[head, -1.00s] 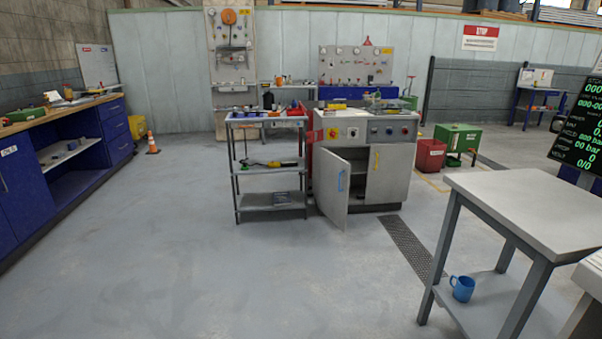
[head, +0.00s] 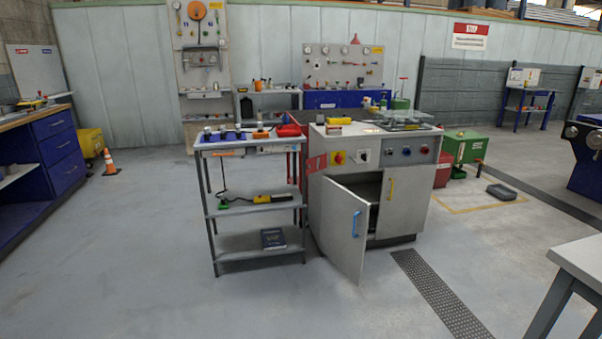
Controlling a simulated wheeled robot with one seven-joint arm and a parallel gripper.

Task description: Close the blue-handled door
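The blue-handled door (head: 338,238) is the left door of a grey cabinet (head: 410,205) under a control panel. It stands open, swung out toward me, with its blue handle (head: 356,223) near its free edge. The dark inside of the cabinet shows in the gap behind it. The right door (head: 391,200), with a yellow handle (head: 390,189), looks shut. My gripper is not in view.
A grey shelf cart (head: 258,243) stands just left of the cabinet, close to the open door. A grey table (head: 585,262) is at the right edge. A floor grating (head: 440,295) lies right of the door. The floor in front is clear.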

